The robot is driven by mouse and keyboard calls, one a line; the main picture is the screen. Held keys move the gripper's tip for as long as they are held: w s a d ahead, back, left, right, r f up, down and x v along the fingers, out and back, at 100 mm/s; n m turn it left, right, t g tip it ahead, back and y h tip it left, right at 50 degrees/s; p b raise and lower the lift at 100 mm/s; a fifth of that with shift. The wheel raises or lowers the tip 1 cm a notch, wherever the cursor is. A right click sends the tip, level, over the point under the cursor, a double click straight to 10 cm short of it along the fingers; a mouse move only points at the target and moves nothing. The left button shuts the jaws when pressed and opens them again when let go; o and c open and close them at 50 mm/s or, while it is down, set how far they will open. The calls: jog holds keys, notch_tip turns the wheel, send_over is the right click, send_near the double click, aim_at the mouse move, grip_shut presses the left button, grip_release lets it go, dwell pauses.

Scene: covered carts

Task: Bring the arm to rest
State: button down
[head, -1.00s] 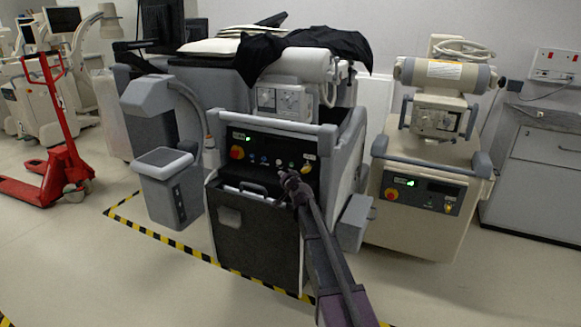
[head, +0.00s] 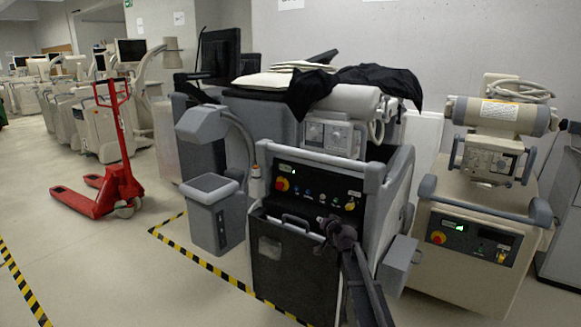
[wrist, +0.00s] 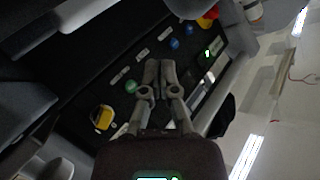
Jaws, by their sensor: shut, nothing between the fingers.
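My gripper (head: 333,226) is in front of the control panel of the middle cart (head: 384,180), at the panel's lower right in the head view. In the wrist view my gripper (wrist: 160,66) has its two fingers together with nothing between them. The dark panel (wrist: 120,75) lies beyond the fingertips, turned on its side, with a yellow switch (wrist: 103,117), a green button (wrist: 130,86), blue buttons and a red knob (wrist: 207,18). I cannot tell whether the fingertips touch the panel.
A beige cart (head: 480,235) stands close on the right. A grey pedestal unit (head: 215,212) stands left of the middle cart. A red pallet jack (head: 122,183) is farther left. Black cloth (head: 385,78) drapes over the cart tops. Open floor lies at the front left.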

jog(key=s+a+f+n+g, duration=0.15)
jog(key=s+f+g, duration=0.3)
jog(key=s, duration=0.55)
jog(key=s+a+f+n+g, duration=0.1)
jog(key=s+f+n+g, duration=0.3)
jog(key=s, duration=0.6)
jog(key=s+d+f+m+g+h, duration=0.1)
jog(key=s+d+f+g+h, duration=0.15)
jog(key=s, duration=0.65)
jog(key=s+d+f+m+g+h, duration=0.1)
jog(key=s+d+f+g, duration=0.2)
jog(key=s, duration=0.7)
notch_tip(320, 180, up, 25)
jog(key=p, duration=2.4)
jog(key=shift+s+f, duration=0.15)
jog(key=shift+s, duration=0.15)
